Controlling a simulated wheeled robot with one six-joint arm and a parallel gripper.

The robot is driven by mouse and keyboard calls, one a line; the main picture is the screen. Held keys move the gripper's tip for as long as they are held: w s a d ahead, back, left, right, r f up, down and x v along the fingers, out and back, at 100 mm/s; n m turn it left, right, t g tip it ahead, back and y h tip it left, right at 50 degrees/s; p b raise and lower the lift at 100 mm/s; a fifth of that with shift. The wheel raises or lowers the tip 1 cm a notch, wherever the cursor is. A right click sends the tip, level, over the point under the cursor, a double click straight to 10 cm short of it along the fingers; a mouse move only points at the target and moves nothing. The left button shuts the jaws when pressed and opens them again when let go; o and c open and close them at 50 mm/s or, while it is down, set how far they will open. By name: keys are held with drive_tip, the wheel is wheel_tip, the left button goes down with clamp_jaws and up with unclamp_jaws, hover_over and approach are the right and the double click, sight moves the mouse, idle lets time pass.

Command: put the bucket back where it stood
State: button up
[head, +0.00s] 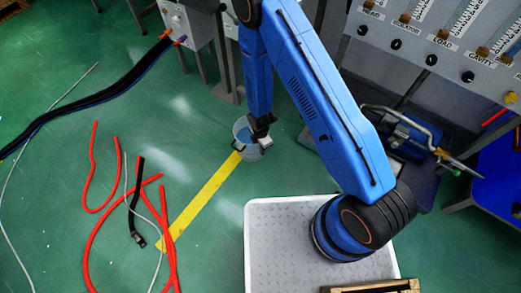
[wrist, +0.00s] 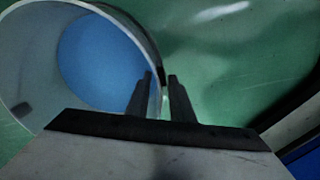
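The bucket (head: 243,132) is a small pale grey-blue pail with a dark handle. In the head view it is at the end of my arm, near the far end of the yellow floor strip. I cannot tell whether its bottom touches the floor. In the wrist view the bucket (wrist: 30,62) fills the upper left, with blue inside. My gripper (wrist: 161,76) has its two dark fingers close together, one on each side of the bucket's right rim, near the dark handle. It looks shut on that rim. My gripper also shows in the head view (head: 262,122), partly covering the bucket.
Red hoses (head: 91,170) and a black cable (head: 138,205) lie on the green floor at left. A yellow strip (head: 205,195) crosses the floor. Grey cabinets with gauges (head: 440,60) stand at upper right. Open floor lies left of the bucket.

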wheel_tip(320, 180, up, 11)
drive_tip(key=shift+f, duration=0.15)
idle(0.4)
drive_tip(key=shift+r, duration=0.25)
drive_tip(key=d+r+m+t, duration=0.1)
drive_tip(key=d+r+m, duration=0.3)
drive_tip(key=r, duration=0.7)
drive_tip(key=d+r+m, duration=0.3)
drive_tip(key=d+r, duration=0.1)
drive_tip(key=r, duration=0.7)
drive_tip(key=d+r+m+t, duration=0.1)
drive_tip(key=d+r+m, duration=0.3)
drive_tip(key=r, duration=0.7)
drive_tip(key=s+d+r+m+t, duration=0.1)
drive_tip(key=s+d+r+m, duration=0.6)
drive_tip(key=r, duration=0.5)
drive_tip(key=s+d+r+m+t, duration=0.1)
drive_tip(key=s+d+r+m, duration=0.2)
drive_tip(key=s, duration=0.5)
drive_tip(key=s+d+r+m, duration=0.3)
drive_tip(key=s+r, duration=0.1)
drive_tip(key=s, duration=0.3)
drive_tip(key=shift+s+d+r+t, duration=0.15)
drive_tip(key=shift+s+d+t, duration=0.2)
drive_tip(key=shift+t, duration=0.05)
